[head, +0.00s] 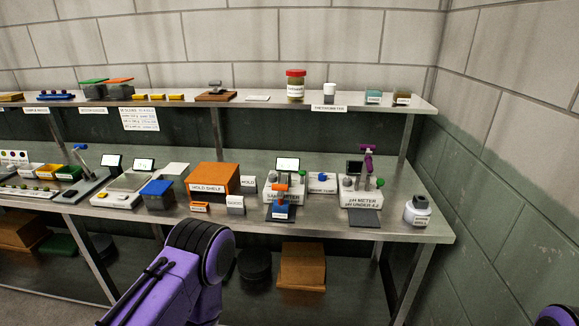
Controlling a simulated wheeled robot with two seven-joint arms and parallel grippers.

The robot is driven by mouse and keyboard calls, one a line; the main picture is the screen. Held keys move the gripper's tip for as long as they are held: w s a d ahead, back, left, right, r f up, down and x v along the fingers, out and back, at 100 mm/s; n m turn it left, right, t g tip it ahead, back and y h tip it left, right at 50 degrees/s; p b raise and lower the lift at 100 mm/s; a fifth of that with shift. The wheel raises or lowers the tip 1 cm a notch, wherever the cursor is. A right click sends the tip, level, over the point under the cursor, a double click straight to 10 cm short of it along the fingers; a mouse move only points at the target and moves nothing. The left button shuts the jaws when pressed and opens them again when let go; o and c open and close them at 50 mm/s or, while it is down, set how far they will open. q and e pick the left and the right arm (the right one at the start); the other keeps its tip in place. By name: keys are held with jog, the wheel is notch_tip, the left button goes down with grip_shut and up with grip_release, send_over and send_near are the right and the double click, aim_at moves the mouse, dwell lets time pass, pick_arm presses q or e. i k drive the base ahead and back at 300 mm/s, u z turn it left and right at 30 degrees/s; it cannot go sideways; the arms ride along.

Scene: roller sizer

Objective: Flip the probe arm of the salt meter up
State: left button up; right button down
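A white meter (296,199) stands on the middle shelf, right of centre; its label is partly hidden and only "METER" reads. It has a lit screen (288,164) behind and an orange arm (280,187) low over its front. A blue block or cup (281,209) sits under that arm on a dark pad. To its right is the pH meter (362,196), labelled "pH under 4.2", with a purple arm (368,158) standing up. A purple link of my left arm reaches up in front of the shelf; its gripper is out of view. My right gripper is also out of view.
An orange "Hold shelf" box (214,179) stands left of the meter, with small label cards beside it. A white labelled jar (417,211) is at the right end. An upper shelf (250,102) overhangs the back. The front edge near the pH meter has some free room.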

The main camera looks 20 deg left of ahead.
aim_at(281, 187)
jog(key=k, duration=1.3)
jog(key=u, duration=0.7)
jog(key=i, duration=1.5)
jog(key=z, duration=0.95)
jog(key=i, duration=0.4)
jog(key=z, duration=0.35)
